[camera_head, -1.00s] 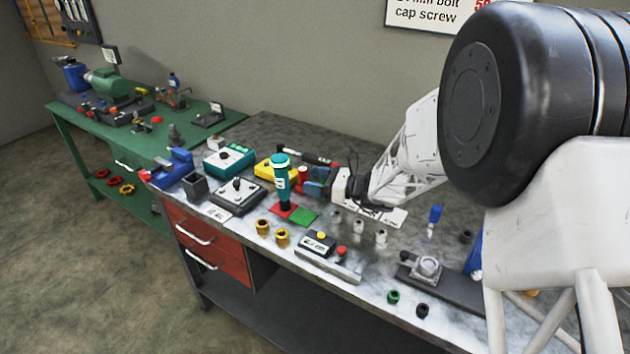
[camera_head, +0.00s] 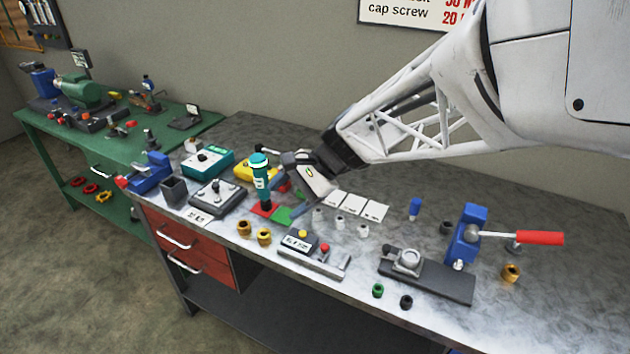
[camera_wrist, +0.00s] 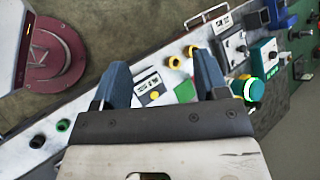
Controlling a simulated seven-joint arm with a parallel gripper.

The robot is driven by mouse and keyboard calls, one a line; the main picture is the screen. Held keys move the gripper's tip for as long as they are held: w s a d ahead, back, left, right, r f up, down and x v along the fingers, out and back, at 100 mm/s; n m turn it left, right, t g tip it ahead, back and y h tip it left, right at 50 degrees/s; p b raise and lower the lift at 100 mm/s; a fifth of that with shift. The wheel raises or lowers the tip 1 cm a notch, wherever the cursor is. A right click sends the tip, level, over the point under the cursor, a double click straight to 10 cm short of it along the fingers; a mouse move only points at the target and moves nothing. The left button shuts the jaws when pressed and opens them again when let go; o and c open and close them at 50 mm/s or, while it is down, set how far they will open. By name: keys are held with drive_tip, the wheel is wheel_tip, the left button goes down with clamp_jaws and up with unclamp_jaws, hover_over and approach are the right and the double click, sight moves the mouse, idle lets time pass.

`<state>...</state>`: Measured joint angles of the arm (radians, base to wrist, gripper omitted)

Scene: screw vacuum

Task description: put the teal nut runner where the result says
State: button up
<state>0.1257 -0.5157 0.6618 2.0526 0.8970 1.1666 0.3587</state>
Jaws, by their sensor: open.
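The teal nut runner (camera_head: 261,181) stands upright on the red square (camera_head: 262,207) in the head view. The green square (camera_head: 282,215) lies bare beside it. My gripper (camera_head: 290,192) is to the right of the nut runner, tilted, and holds nothing. In the wrist view my gripper (camera_wrist: 160,82) shows two blue fingers spread apart. There the green square (camera_wrist: 185,91) shows between them, and the round teal top of the nut runner (camera_wrist: 253,90) is outside the right finger. A tester box with a yellow button (camera_head: 299,242) stands in front; its label is too small to read.
Two brass fittings (camera_head: 264,236) stand front left of the squares. A grey control box (camera_head: 217,197) and a teal box (camera_head: 208,161) are further left. White cards (camera_head: 356,206) lie right of my gripper. A blue press (camera_head: 466,233) with a red handle stands at the right.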

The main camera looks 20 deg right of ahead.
drive_tip(key=s+d+r+n+h, duration=0.2)
drive_tip(key=s+d+n+h, duration=0.1)
drive_tip(key=s, duration=0.6)
drive_tip(key=s+d+r+n+t+h, duration=0.1)
drive_tip(key=s+d+n+h, duration=0.3)
drive_tip(key=s, duration=0.5)
drive_tip(key=shift+r+n+t+h, duration=0.3)
drive_tip(key=shift+r+n+h, duration=0.4)
drive_tip(key=shift+n+h, duration=0.85)
drive_tip(key=shift+d+n+y, duration=0.1)
drive_tip(key=shift+n+y, duration=0.25)
